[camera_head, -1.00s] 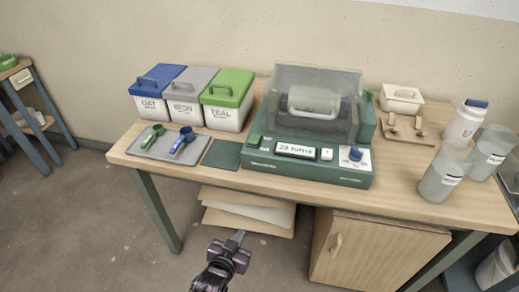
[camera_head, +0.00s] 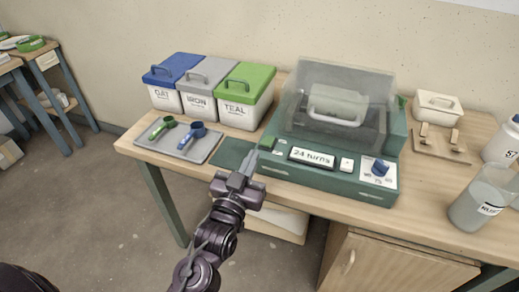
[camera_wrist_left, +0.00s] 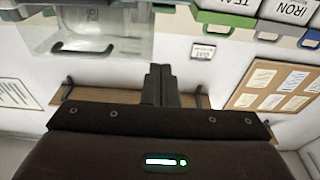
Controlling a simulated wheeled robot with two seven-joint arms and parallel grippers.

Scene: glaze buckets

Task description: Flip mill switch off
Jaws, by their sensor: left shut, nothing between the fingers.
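The mill (camera_head: 330,175) is a green machine on the table with a clear cover (camera_head: 340,85) over a pale drum (camera_head: 337,104). Its front panel has a display (camera_head: 311,157) reading "24 turns", a small green switch-like part (camera_head: 267,143) at the left, a white button (camera_head: 346,164) and a blue knob (camera_head: 380,168). My left gripper (camera_head: 249,159) is shut and empty, its fingertips just in front of the panel's left end; touching or apart is unclear. Its closed fingers (camera_wrist_left: 160,84) also show in the left wrist view, with the cover (camera_wrist_left: 95,30) beyond. My right gripper is out of view.
Blue, grey and green lidded bins (camera_head: 242,112) stand at the back left. A tray (camera_head: 170,145) with two scoops lies before them, beside a dark green mat (camera_head: 232,153). A lidded white container (camera_head: 437,108) and a clear beaker (camera_head: 481,200) stand right of the mill.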

